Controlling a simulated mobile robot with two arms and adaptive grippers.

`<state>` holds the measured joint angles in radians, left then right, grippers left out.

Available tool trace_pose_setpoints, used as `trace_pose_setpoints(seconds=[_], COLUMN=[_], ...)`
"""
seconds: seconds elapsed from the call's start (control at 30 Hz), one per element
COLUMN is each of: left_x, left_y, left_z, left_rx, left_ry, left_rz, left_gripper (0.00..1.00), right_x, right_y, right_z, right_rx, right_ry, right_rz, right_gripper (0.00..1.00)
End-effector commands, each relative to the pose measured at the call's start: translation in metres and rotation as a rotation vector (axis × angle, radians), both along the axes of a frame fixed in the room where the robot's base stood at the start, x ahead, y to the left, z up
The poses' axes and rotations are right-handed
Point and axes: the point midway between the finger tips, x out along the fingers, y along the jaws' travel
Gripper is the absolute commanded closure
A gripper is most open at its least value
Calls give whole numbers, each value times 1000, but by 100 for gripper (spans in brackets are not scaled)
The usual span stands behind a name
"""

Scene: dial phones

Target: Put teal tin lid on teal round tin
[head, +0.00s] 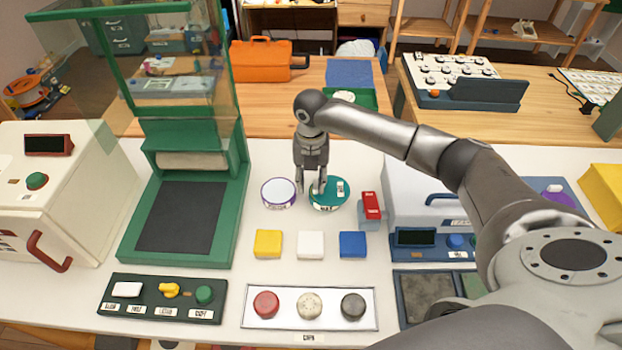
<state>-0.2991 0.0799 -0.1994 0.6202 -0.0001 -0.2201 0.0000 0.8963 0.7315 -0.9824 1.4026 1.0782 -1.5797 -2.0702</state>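A teal round piece (328,200) with a white label on its front and a small pale item on top sits on the white table. I cannot tell whether it is the tin alone or the tin with its lid; no separate teal lid is clear. My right gripper (311,190) points down at its left edge. Its two fingers are apart, one over the teal piece and one near the gap to a purple-rimmed white round tin (278,192). I see nothing held between them. My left gripper is not in view.
A red and grey stapler-like item (371,206) stands close to the right. Yellow (268,243), white (311,244) and blue (352,244) blocks lie in front. A green press-like frame (240,190) stands left, and a white box-shaped device (415,190) stands right.

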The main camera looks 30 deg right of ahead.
Motion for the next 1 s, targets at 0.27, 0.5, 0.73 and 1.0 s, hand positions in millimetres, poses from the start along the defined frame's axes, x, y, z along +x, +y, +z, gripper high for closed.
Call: trace_pose_setpoints(seconds=[0.27, 0.5, 0.73, 1.0], left_x=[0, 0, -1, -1], left_y=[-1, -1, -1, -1], left_z=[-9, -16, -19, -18], left_rx=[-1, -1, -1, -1], left_ry=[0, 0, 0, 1], left_rz=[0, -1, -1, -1], left_gripper=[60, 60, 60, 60], right_x=[2, 2, 1, 1], right_y=[0, 0, 0, 0], right_z=[43, 93, 119, 122], right_rx=[1, 0, 1, 1], right_ry=[-8, -5, -3, -1], right_rz=[1, 0, 0, 0], right_gripper=[67, 67, 67, 67])
